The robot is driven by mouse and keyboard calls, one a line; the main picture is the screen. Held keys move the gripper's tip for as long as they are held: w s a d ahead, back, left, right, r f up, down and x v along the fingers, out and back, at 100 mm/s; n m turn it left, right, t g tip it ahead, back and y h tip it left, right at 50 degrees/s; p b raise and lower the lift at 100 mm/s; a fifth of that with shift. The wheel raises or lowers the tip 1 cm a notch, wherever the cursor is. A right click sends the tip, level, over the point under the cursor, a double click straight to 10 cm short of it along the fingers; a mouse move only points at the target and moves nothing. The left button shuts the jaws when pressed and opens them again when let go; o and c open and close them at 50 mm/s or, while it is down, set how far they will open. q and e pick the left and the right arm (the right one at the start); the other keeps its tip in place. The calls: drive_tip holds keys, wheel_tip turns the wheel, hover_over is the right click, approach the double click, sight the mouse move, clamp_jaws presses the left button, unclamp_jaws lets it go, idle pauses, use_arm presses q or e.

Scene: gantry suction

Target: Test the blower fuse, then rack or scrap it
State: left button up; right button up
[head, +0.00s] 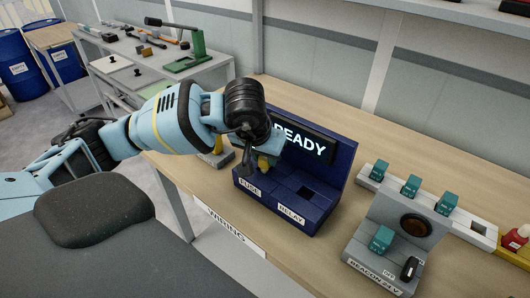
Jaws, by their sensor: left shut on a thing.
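The dark blue tester (318,205) stands on the wooden bench. Its lit display (308,147) reads "READY", with the first letter partly covered by my gripper. Labels FUSE (250,189) and RELAY (291,214) mark its front, and a dark square opening shows in its top on the relay side. My left gripper (262,158) is over the tester's fuse side, shut on a small yellowish piece, likely the fuse. The gripper mostly hides it, and I cannot tell whether it touches the socket. My right gripper is out of view.
A grey rail (379,189) holds several teal relays. The grey BEACON 24 V box (355,247) carries a teal relay (381,239) and a black switch. A red item (515,238) sits at the right edge. A side table with a green press (196,50) stands back left.

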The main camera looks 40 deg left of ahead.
use_arm(q)
drive_tip(key=o, duration=1)
drive_tip(key=shift+o, duration=0.2)
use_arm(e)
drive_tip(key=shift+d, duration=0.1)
use_arm(q)
drive_tip(key=shift+s+r, duration=0.1)
drive_tip(key=shift+r, duration=0.2)
drive_tip(key=v, duration=0.7)
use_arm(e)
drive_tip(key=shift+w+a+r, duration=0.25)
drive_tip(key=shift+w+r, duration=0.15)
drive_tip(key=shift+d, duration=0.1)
use_arm(q)
drive_tip(key=shift+s, duration=0.1)
